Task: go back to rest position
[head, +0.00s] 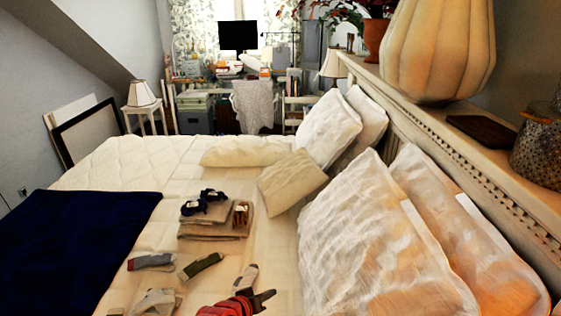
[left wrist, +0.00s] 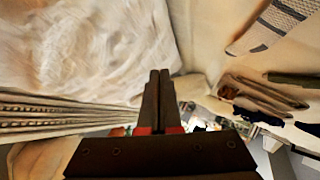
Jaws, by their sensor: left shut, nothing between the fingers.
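My left gripper (head: 264,297) shows at the bottom middle of the head view, with red parts and dark fingers. It is low over the near part of the bed (head: 110,178), close to a light sock (head: 247,276). In the left wrist view its two dark fingers (left wrist: 158,82) lie together with nothing between them. A patterned sock (left wrist: 268,28) shows at the upper right there. My right gripper is in neither view.
Large white pillows (head: 365,245) stand to the right against the headboard shelf (head: 440,125). Folded clothes (head: 205,228), a grey-red sock (head: 152,262) and a green sock (head: 201,265) lie left of the gripper. A dark blue blanket (head: 70,245) covers the left side.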

